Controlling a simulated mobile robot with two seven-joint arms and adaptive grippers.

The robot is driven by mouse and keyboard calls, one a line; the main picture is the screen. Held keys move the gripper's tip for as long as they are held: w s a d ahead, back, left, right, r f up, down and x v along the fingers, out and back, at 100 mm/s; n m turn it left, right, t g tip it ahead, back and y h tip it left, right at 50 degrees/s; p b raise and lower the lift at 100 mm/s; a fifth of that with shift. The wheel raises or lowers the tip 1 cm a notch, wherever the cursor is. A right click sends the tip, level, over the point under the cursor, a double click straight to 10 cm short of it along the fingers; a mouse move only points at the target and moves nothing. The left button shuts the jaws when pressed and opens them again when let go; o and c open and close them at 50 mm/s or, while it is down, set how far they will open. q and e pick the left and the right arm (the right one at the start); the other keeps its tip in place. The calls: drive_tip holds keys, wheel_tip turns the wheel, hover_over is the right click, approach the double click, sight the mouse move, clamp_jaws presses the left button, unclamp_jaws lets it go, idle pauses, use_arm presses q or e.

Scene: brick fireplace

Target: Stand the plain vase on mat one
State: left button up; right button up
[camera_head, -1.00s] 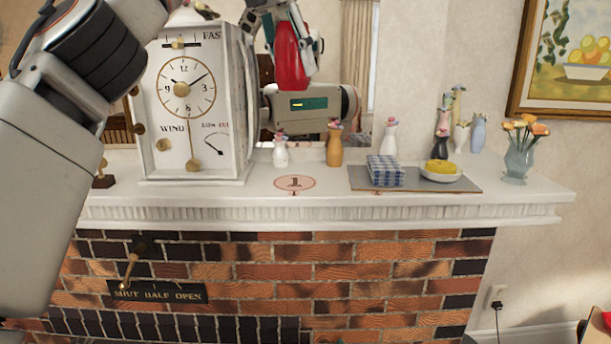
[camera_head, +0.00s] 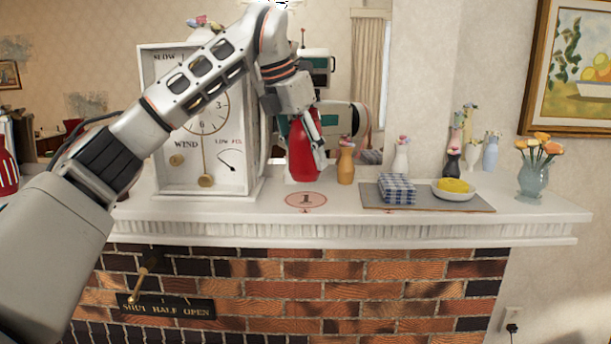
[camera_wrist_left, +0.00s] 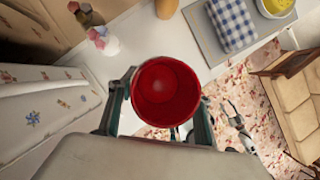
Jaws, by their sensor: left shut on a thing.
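The plain red vase (camera_head: 303,156) is upright in my left gripper (camera_head: 306,124), in front of the mirror at the back of the mantel. In the left wrist view I look into its round open mouth (camera_wrist_left: 164,92), with a finger on either side. Mat one (camera_head: 306,201) is a flat pinkish oval marked 1 near the mantel's front edge, and it is empty. In the head view the vase appears just above and behind the mat. I cannot tell its height above the mantel. My right gripper is not in view.
A large white clock (camera_head: 205,120) stands left of the mat. To the right are an orange flower vase (camera_head: 346,168) and a grey tray (camera_head: 430,202) with a checked cloth (camera_head: 397,190) and a yellow-filled dish (camera_head: 454,190). A small white flower vase (camera_wrist_left: 108,45) stands near the red vase.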

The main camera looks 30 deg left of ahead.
sight(293, 138)
use_arm(q)
drive_tip(key=shift+f, duration=0.6)
wheel_tip(293, 138, down, 3)
drive_tip(key=shift+f, duration=0.25)
drive_tip(key=o, duration=1.4)
drive_tip(key=shift+f, duration=0.1)
drive_tip(key=shift+d, duration=0.1)
drive_tip(key=v, duration=1.2)
